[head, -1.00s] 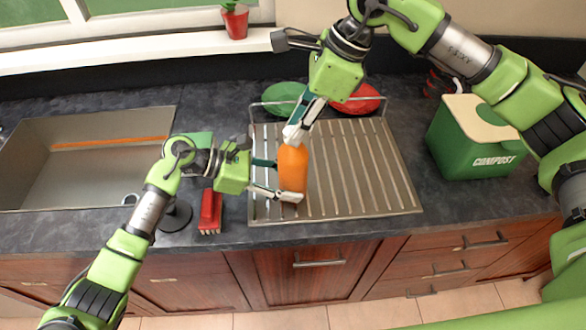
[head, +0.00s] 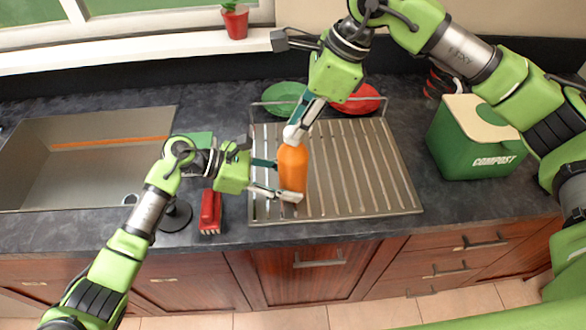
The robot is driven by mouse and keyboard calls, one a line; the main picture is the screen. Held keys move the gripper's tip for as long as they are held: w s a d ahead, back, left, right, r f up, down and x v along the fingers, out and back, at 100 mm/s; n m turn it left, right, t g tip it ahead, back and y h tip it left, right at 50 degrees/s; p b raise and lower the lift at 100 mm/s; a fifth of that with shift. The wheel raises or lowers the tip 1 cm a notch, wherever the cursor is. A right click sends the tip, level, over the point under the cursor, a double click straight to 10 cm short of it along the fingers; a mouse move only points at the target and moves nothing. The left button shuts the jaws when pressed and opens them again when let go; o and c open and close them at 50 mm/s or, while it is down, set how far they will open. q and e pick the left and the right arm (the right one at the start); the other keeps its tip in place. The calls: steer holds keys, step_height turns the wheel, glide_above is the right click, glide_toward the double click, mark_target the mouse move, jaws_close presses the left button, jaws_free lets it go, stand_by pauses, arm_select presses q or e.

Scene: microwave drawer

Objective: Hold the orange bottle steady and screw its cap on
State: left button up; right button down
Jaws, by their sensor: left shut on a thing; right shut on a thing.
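The orange bottle (head: 293,170) stands upright on the ribbed metal drainboard (head: 362,175). My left gripper (head: 279,180) reaches in from the left and is shut on the bottle's body, one finger higher and one lower. My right gripper (head: 297,131) comes down from above and is shut at the bottle's top.
A green plate (head: 284,95) and a red plate (head: 358,98) stand behind the drainboard. A sink (head: 80,170) is at the left, a red brush (head: 210,210) beside my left gripper. A green compost bin (head: 470,145) stands at the right. A potted plant (head: 236,22) is on the sill.

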steer(key=m+t, duration=0.1)
steer(key=m, duration=0.2)
steer(key=shift+m+h, duration=0.3)
steer(key=m+t, duration=0.1)
steer(key=m, duration=0.1)
steer(key=m+t+h, duration=0.1)
steer(key=m, duration=0.2)
steer(key=shift+w+d, duration=0.1)
steer(key=m+h, duration=0.1)
steer(key=m, duration=0.1)
steer(key=m+h, duration=0.1)
steer(key=m, duration=0.2)
steer(key=shift+t, duration=0.3)
steer(key=m+h, duration=0.1)
steer(key=m, duration=0.3)
steer(key=shift+d+m+h, duration=0.1)
steer(key=shift+m+h, duration=0.2)
steer(key=shift+h, duration=0.1)
steer(key=c, duration=1.8)
jaws_free()
